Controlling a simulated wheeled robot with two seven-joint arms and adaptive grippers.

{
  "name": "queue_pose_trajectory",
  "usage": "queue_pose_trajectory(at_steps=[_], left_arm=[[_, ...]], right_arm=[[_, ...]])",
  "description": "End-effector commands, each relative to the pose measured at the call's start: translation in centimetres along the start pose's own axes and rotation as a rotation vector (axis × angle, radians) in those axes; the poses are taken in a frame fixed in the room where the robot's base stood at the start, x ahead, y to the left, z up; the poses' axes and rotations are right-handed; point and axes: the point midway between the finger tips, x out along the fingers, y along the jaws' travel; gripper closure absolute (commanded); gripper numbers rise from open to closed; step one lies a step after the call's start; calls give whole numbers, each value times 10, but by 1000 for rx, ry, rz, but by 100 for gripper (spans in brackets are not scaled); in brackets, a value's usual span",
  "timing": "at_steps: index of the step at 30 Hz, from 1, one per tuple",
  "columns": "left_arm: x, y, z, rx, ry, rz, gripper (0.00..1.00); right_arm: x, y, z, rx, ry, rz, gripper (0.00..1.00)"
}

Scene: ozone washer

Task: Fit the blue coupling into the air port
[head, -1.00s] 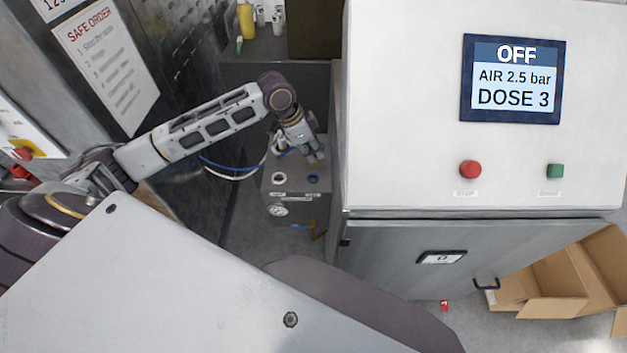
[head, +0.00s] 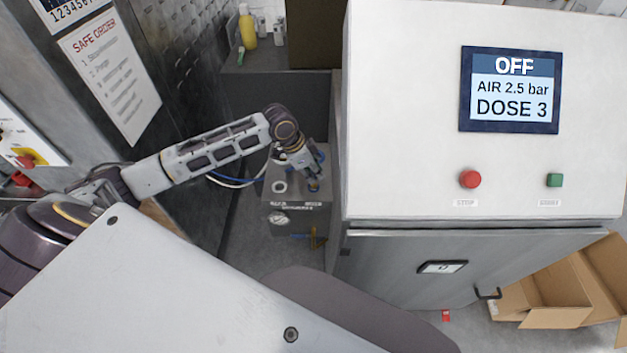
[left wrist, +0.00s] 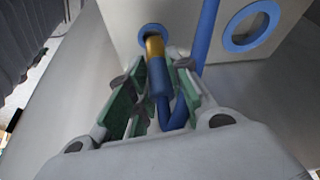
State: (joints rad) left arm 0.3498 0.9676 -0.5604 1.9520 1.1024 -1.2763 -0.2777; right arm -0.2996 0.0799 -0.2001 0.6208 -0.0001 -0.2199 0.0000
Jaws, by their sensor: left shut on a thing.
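My left gripper (head: 314,180) reaches down over the top of a grey box (head: 283,212) and largely covers its blue-ringed port. In the left wrist view its fingers (left wrist: 155,95) are shut around the blue coupling (left wrist: 159,80), which has a brass tip (left wrist: 154,46) pointing away from me. The tip lines up with a dark, blue-ringed hole (left wrist: 143,30) and overlaps it; I cannot tell whether it is inside. A blue hose (left wrist: 205,35) runs beside the coupling. My right gripper is not in view.
A white-ringed port (head: 279,187) is left of my gripper on the box. A larger blue ring (left wrist: 233,44) shows in the wrist view. The white washer cabinet (head: 400,150) stands close on the right. A gauge (head: 279,219) is on the box front.

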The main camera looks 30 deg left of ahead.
Motion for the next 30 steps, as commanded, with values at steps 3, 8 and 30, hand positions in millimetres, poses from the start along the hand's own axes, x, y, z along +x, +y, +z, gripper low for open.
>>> queue_pose_trajectory(at_steps=[3,8,30], left_arm=[[13,1,6,-1,-2,4,100],[30,1,13,-1,-1,2,100],[40,1,17,1,-1,1,60]], right_arm=[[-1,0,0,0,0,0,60],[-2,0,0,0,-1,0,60],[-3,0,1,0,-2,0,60]])
